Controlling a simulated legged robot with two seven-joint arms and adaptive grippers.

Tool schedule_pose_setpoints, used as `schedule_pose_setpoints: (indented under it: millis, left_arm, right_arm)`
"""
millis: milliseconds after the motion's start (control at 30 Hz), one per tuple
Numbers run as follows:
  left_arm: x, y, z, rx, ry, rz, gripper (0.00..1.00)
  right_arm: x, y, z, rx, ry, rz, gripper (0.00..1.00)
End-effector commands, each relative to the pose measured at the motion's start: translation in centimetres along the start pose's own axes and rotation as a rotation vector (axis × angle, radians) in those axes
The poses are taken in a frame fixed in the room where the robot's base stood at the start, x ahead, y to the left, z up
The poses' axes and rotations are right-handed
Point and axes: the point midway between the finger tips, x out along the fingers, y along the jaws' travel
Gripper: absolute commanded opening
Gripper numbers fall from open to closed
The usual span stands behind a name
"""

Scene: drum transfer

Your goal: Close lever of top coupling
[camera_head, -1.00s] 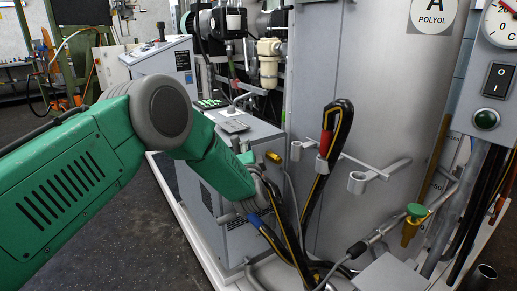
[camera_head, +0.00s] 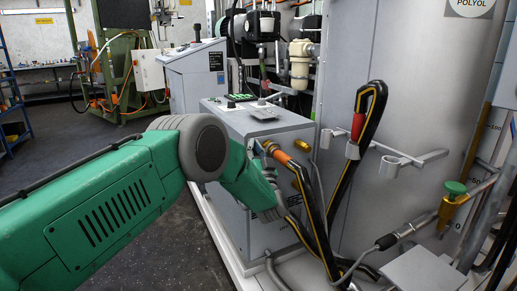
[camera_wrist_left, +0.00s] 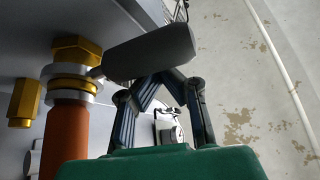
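The top coupling is a brass and silver fitting (camera_wrist_left: 75,62) in the left wrist view, with an orange hose end (camera_wrist_left: 65,135) below it. In the head view the orange hose end (camera_head: 280,156) shows at the upper front of the grey cabinet. The dark grey lever (camera_wrist_left: 150,52) sticks out to the right from the coupling. My left gripper (camera_wrist_left: 158,78) has its finger ends drawn together right by the lever, which partly covers them; contact is unclear. In the head view my left gripper (camera_head: 270,203) is beside the hoses, its tips hidden. My right gripper is not in view.
The grey cabinet (camera_head: 265,175) stands behind my left gripper. A black hose with a red band (camera_head: 357,126) hangs in a holder on the large grey tank (camera_head: 420,80). A brass plug (camera_wrist_left: 23,102) sits left of the coupling. Open floor (camera_head: 130,205) lies to the left.

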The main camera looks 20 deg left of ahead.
Motion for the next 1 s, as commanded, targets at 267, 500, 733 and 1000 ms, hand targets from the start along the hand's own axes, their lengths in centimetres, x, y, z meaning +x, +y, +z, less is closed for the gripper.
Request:
schedule_pose_setpoints:
  millis: [267,500,733,1000]
  left_arm:
    - [-0.8,0.4,0.8,0.010,0.001,0.000,0.00]
    - [-1.1,0.5,1.4,0.009,0.000,0.002,0.00]
    - [-1.2,0.4,1.8,0.009,-0.003,0.002,0.00]
    - [-1.2,0.4,2.0,0.013,-0.007,0.001,0.00]
  right_arm:
    - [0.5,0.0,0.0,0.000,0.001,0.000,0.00]
    - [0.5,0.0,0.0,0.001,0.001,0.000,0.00]
    - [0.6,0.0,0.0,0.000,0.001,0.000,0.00]
    - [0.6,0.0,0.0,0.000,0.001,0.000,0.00]
